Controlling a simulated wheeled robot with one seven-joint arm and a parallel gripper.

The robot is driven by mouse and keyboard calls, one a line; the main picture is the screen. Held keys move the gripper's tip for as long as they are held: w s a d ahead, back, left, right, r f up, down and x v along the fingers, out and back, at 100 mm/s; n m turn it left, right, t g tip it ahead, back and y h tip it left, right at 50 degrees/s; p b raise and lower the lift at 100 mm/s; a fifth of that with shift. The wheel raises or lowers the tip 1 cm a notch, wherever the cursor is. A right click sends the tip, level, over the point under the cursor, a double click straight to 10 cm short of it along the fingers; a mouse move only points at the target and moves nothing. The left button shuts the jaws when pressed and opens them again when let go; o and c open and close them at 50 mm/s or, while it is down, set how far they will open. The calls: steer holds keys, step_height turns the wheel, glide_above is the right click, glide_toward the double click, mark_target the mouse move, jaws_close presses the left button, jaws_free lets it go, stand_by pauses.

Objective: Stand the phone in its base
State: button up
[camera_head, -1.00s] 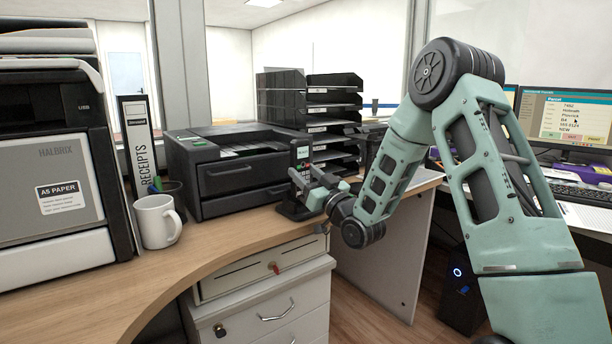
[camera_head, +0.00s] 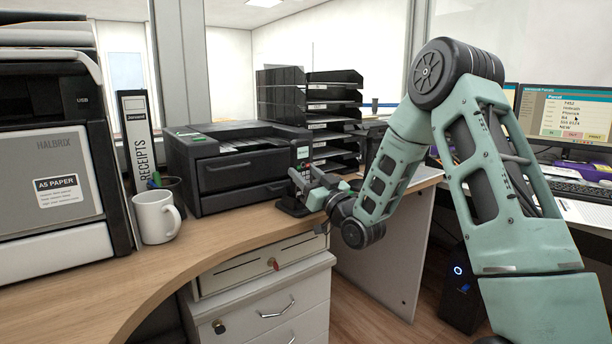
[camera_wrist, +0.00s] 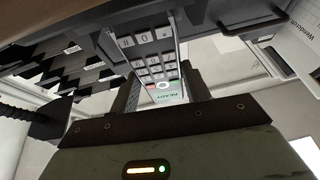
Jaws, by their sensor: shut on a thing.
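The black base (camera_head: 292,208) is on the counter directly below the phone. My gripper hides part of the phone's lower end, so I cannot tell whether it is seated in the base or just above it.
A black printer (camera_head: 240,172) stands close left of the phone. Black stacked trays (camera_head: 335,110) are behind it. A white mug (camera_head: 157,218) and a large copier (camera_head: 50,170) are farther left. The wooden counter's (camera_head: 235,240) front edge runs just before the base.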

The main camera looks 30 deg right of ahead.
steer(key=shift+f, duration=0.1)
steer(key=shift+f+b, duration=0.35)
steer(key=shift+b, duration=0.15)
steer(key=shift+f, duration=0.2)
steer(key=o, duration=1.2)
steer(key=shift+c, duration=0.2)
steer(key=p+v, duration=0.3)
steer(key=v, duration=1.4)
steer(key=shift+s, duration=0.25)
